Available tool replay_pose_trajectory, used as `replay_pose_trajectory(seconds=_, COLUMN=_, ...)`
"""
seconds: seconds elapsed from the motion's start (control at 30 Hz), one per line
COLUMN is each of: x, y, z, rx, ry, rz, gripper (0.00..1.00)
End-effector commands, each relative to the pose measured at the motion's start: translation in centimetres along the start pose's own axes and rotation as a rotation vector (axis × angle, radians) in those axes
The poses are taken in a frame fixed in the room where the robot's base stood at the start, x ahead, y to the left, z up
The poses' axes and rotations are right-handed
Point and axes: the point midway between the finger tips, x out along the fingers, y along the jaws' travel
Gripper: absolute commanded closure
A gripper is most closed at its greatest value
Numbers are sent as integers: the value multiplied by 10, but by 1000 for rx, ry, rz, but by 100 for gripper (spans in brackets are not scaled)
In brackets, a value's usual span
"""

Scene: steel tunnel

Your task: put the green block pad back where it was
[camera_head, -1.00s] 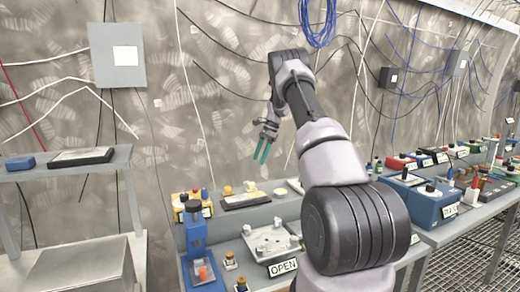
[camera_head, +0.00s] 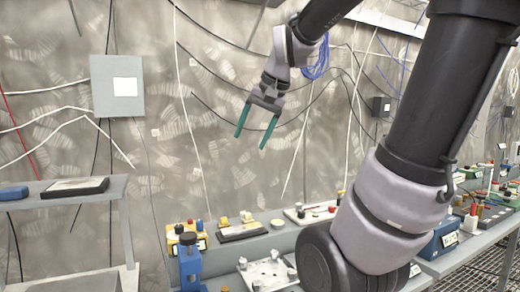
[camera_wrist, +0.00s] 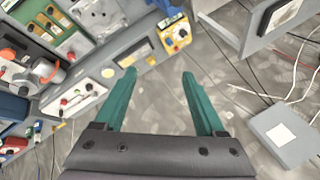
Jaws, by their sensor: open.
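My gripper (camera_head: 252,140) is raised in front of the wall, above the bench and apart from everything. Its two teal fingers point down and are spread with nothing between them. The wrist view shows the same open fingers (camera_wrist: 158,73). I cannot surely pick out a green block pad. A green surface (camera_wrist: 77,45) lies at upper left in the wrist view, partly under other items. On the bench, a dark tray (camera_head: 242,234) holds small yellow pieces, and a yellow box (camera_head: 185,240) stands to its left.
A blue device (camera_head: 190,266) and a pale plate (camera_head: 268,274) stand at the bench front. A white tray (camera_head: 318,211) with small pieces lies behind. The left shelf (camera_head: 92,199) holds a black-framed pad (camera_head: 76,187) and a blue box (camera_head: 14,193). Wires hang along the wall.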

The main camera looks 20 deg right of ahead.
Motion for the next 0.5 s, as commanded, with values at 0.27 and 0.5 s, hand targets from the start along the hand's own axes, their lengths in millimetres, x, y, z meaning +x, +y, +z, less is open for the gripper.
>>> replay_pose_trajectory(seconds=0.27, x=-11, y=30, z=67, rx=-194, ry=101, rz=-24, gripper=28)
replay_pose_trajectory(seconds=0.5, x=-11, y=34, z=74, rx=-217, ry=112, rz=-24, gripper=28)
